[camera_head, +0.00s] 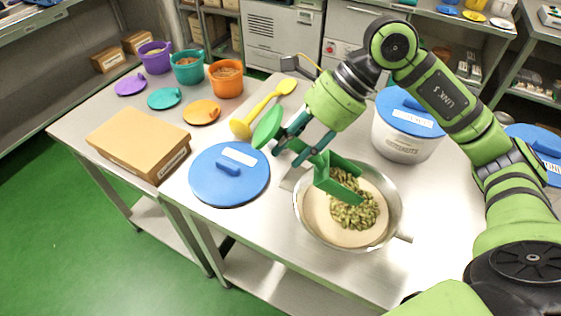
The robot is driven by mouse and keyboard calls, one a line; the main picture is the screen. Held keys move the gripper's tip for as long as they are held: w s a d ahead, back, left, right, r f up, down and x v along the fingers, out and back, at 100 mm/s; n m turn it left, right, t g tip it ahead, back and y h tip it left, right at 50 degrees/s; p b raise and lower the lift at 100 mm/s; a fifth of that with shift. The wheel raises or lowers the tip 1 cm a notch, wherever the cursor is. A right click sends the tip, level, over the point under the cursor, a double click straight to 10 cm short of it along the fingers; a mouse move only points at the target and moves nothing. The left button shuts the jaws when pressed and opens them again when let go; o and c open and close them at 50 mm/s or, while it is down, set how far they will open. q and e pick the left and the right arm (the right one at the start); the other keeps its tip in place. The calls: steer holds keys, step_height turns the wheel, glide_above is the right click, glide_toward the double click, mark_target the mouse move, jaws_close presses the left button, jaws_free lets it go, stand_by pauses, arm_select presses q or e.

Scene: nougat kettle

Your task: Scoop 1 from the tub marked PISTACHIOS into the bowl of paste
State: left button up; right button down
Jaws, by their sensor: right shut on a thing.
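My right gripper (301,148) is shut on the handle of a green scoop (337,178). I cannot tell whether anything is left in the scoop. My left gripper is not in view.
A loose blue lid (215,190) lies left of the bowl. A cardboard box (133,142) and purple, teal and orange pots (226,84) with lids stand at the left. Another blue-lidded tub (549,149) is at the right edge.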

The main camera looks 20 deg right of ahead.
mark_target(327, 165)
steer(key=s+d+r+y+b, duration=0.1)
steer(key=b, duration=0.3)
steer(key=s+d+r+t+y+b, duration=0.1)
steer(key=d+y+b, duration=0.1)
steer(key=b, duration=0.2)
steer(key=d+r+t+y+b, duration=0.1)
steer(key=b, duration=0.2)
steer(key=shift+s+d+r+n+b, duration=0.3)
steer(key=shift+s+d+r+b, duration=0.1)
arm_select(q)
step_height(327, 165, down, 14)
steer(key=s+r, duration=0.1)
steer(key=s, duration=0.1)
arm_select(e)
steer(key=shift+s+d+r+y+b, duration=0.1)
steer(key=shift+d+r+y+b, duration=0.05)
steer(key=shift+r+y+b, duration=0.2)
steer(key=shift+d+r, duration=0.1)
steer(key=shift+d, duration=0.05)
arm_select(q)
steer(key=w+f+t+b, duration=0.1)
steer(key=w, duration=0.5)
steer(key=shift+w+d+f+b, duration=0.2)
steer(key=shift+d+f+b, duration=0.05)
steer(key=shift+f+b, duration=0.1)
arm_select(e)
steer(key=shift+s+d+r+t+y, duration=0.35)
steer(key=shift+r+t+y, duration=0.1)
steer(key=shift+r, duration=0.1)
